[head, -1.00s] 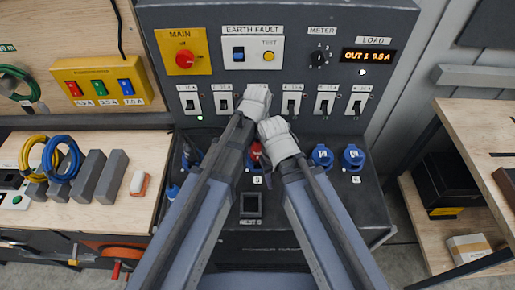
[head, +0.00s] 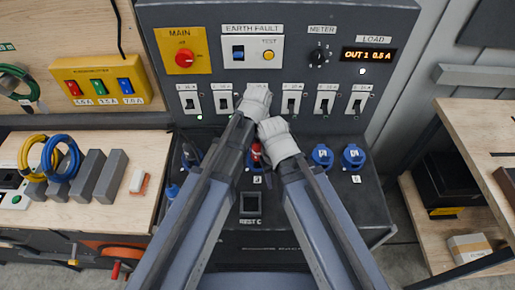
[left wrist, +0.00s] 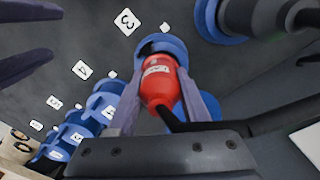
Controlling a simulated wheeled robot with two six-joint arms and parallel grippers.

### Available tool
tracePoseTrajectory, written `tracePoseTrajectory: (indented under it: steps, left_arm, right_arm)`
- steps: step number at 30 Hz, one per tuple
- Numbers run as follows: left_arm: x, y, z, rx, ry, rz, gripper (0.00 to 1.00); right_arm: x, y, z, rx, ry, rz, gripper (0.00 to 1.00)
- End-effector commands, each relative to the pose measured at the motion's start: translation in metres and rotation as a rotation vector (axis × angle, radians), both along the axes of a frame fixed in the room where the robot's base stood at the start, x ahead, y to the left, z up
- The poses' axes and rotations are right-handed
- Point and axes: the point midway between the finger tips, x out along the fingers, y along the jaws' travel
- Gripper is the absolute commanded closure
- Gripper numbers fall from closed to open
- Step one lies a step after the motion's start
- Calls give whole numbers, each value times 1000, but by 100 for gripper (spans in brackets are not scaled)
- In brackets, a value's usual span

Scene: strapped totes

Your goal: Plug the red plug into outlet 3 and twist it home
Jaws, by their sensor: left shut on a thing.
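The red plug (head: 255,157) shows between my two arms in the head view, over the sloping socket panel. In the left wrist view the red plug (left wrist: 160,82) sits between the fingers of my left gripper (left wrist: 168,100), which is shut on it. Its front end meets the blue outlet (left wrist: 178,48) next to the label 3 (left wrist: 127,21); I cannot tell how deep it sits or how far it is turned. My right gripper (left wrist: 48,32) shows as two dark fingers, apart and empty, at the left wrist view's left edge. My arms hide both sets of fingertips in the head view.
More blue outlets (head: 322,156) (head: 353,157) line the panel on the right. Breaker switches (head: 291,103), a red main knob (head: 184,58) and a load display (head: 369,56) stand above. Coiled cables (head: 60,158) and grey blocks lie on the left bench.

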Motion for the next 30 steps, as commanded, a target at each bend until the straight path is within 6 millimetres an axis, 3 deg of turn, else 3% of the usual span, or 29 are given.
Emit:
tracePoseTrajectory:
  steps: [6,15,23,30]
  left_arm:
    - [1,3,0,7,-3,-158,100]
    - [1,4,0,10,-3,-187,100]
    - [1,5,0,10,-4,-397,100]
    - [1,4,0,10,-4,-414,100]
  right_arm:
    - [0,0,0,0,0,0,50]
    - [0,0,0,0,0,0,50]
    - [0,0,0,0,0,0,50]
    - [0,0,0,0,0,0,50]
